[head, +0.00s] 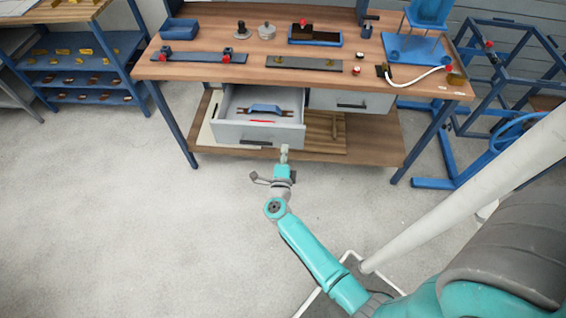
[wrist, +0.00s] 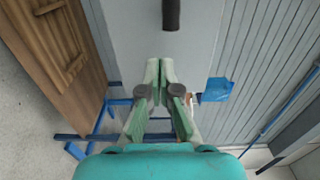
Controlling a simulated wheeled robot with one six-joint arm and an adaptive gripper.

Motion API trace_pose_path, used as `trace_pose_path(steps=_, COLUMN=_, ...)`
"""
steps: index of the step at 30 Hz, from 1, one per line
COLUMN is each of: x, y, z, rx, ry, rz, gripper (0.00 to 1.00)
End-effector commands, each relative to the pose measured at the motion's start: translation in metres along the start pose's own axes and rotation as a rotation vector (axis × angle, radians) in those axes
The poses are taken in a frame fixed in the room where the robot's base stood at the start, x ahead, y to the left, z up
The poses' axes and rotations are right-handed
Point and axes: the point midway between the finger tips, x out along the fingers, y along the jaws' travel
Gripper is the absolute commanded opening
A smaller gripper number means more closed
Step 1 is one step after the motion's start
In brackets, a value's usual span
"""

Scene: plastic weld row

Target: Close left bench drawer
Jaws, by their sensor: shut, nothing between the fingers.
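The left bench drawer (head: 226,132) is pulled out from under the workbench, and its open top shows a blue-handled item (head: 265,108) and a red strip inside. Its grey front also shows in the wrist view (wrist: 130,35), with the dark handle (wrist: 171,14) at the top. My gripper (head: 284,150) is just in front of the drawer front, near its lower right corner in the head view. In the wrist view my gripper (wrist: 160,64) has its fingertips together, empty, below the handle. I cannot tell whether they touch the front.
The right bench drawer (head: 378,102) is shut. The wooden workbench top (head: 220,75) carries blue trays, fixtures and a white hose. A lower wooden shelf (head: 375,152) sits below the drawers. A blue frame (head: 440,183) stands at right. The floor (head: 130,220) at left is clear.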

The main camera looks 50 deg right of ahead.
Motion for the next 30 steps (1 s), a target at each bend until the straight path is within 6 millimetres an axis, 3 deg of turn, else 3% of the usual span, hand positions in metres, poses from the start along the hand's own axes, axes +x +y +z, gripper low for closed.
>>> trace_pose_path(steps=6, x=0.021, y=0.0, z=0.0, rx=0.0, ry=0.002, rz=-0.001, gripper=0.0)
trace_pose_path(steps=23, x=0.028, y=-0.001, z=0.0, rx=0.0, ry=0.001, rz=-0.001, gripper=0.0)
trace_pose_path(steps=30, x=0.061, y=-0.001, z=-0.001, rx=0.0, ry=0.003, rz=-0.002, gripper=0.0)
